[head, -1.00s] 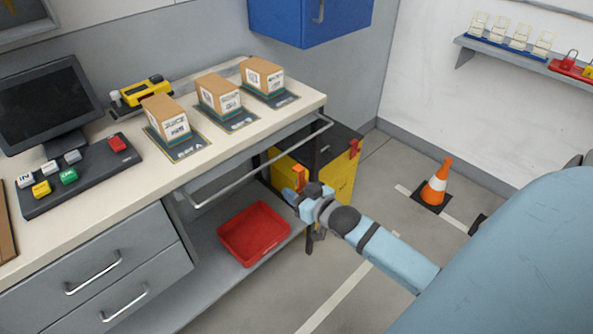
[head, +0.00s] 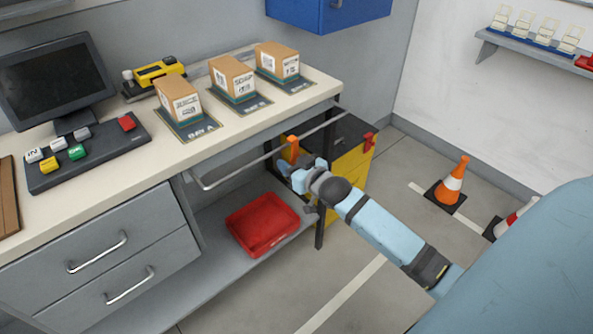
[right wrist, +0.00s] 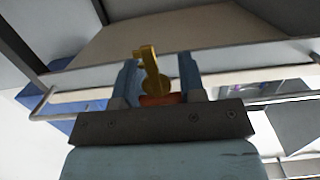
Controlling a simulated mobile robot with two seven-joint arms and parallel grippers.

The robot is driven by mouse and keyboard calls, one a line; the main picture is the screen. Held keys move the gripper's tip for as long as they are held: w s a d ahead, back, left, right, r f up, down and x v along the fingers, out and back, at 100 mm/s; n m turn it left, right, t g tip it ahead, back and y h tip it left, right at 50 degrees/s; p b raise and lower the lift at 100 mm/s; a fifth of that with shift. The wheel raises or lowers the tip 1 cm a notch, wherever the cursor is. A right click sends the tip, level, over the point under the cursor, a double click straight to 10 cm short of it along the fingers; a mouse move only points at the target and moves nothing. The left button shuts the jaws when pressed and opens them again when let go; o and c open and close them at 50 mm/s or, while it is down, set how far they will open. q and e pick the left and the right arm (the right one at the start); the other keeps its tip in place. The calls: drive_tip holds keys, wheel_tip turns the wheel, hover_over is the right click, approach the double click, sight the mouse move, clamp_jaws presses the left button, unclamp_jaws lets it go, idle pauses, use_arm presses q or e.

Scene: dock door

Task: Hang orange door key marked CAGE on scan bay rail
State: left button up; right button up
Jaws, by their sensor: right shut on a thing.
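My right gripper (head: 291,169) is shut on the orange key (head: 290,149), which stands up from the fingers. In the head view its top overlaps the line of the metal rail (head: 232,171) along the bench front; I cannot tell whether they touch. In the right wrist view a brass-coloured key part (right wrist: 151,70) and an orange piece show between the two fingers (right wrist: 158,82), with the rail (right wrist: 277,98) running across behind. The CAGE marking is not readable. My left gripper is not in view.
The bench top (head: 215,142) carries several boxes on mats, a yellow scanner, a monitor and a button panel. A red bin (head: 262,224) sits on the lower shelf. A yellow and black cabinet (head: 350,168) stands behind my right gripper. A cone (head: 453,184) stands on the floor.

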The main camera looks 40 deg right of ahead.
drive_tip(key=shift+w+f+b, duration=0.65)
drive_tip(key=shift+w+f, duration=0.2)
drive_tip(key=shift+w, duration=0.1)
drive_tip(key=o, duration=0.8)
drive_tip(key=shift+o, duration=0.9)
